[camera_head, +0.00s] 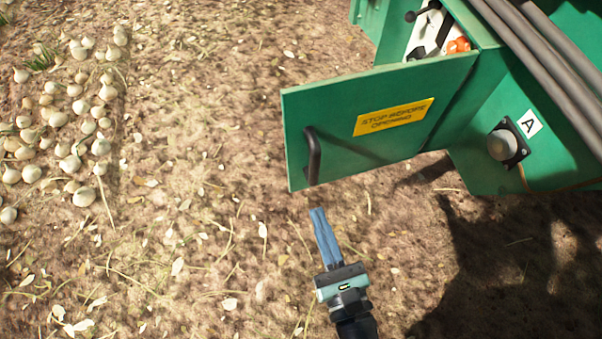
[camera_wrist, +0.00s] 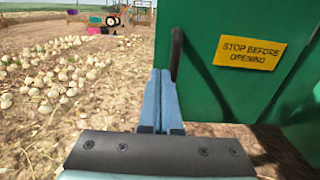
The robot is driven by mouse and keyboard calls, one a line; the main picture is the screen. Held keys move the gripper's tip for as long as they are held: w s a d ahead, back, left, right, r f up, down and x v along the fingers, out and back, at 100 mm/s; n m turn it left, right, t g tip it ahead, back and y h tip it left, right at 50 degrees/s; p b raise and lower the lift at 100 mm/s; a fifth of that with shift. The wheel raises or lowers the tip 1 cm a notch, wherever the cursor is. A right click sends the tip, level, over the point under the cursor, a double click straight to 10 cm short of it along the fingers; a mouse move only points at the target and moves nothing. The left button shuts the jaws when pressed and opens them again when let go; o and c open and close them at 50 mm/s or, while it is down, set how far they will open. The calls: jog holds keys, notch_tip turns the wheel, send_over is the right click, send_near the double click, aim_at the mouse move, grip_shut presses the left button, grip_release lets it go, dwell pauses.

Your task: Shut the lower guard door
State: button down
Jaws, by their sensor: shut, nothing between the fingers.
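The lower guard door (camera_head: 345,110) is a green panel standing open, swung out to the left from the green machine. It has a black bar handle (camera_head: 312,156) near its free left edge and a yellow "STOP BEFORE OPENING" label (camera_head: 393,117). The door also shows in the wrist view (camera_wrist: 215,95), with its handle (camera_wrist: 176,55) just above my fingertips. My gripper (camera_head: 317,212) is shut and empty, its blue fingers together. In the head view the fingertips are just below the handle; I cannot tell if they touch the door.
Behind the door, the open compartment (camera_head: 428,35) shows black and orange parts. A grey round knob (camera_head: 502,145) beside an "A" label and thick grey pipes (camera_head: 540,50) are at right. Onions (camera_head: 75,120) lie on the soil at left. Soil around my gripper is clear.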

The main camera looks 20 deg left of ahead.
aim_at(293, 143)
jog(key=b+x, duration=0.1)
jog(key=x, duration=1.2)
jog(key=shift+w+a+r+b, duration=0.1)
jog(key=shift+w+a+b, duration=0.1)
jog(key=shift+w+b, duration=0.15)
